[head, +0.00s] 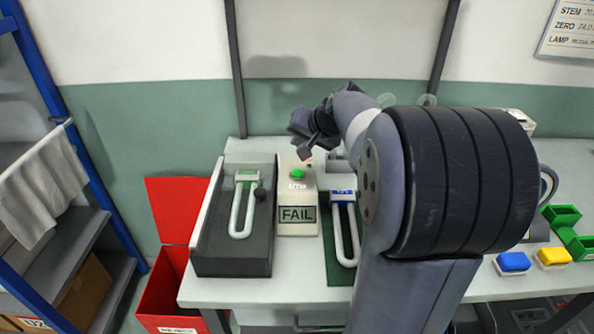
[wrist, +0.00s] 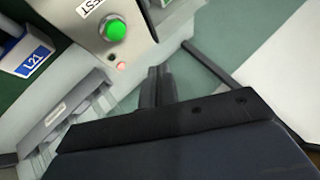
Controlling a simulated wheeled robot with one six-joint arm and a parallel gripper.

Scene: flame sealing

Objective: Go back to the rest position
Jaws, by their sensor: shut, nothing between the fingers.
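My gripper (head: 308,155) is shut and empty in the head view, raised above the far end of the tester box. Its closed fingers also show in the wrist view (wrist: 157,90). The tester box (head: 297,226) has a green button (head: 297,174) and a display reading FAIL (head: 297,214). The green button also shows in the wrist view (wrist: 115,29), with a small reddish light (wrist: 122,65) beside it. My arm hides much of the table's middle and right.
A dark tray (head: 230,267) left of the tester holds a U-shaped tube with a green label (head: 243,208). A blue-labelled tube (head: 345,222) lies right of the tester. A red bin (head: 165,295) stands left of the table. Blue (head: 513,262) and yellow (head: 553,257) buttons sit right.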

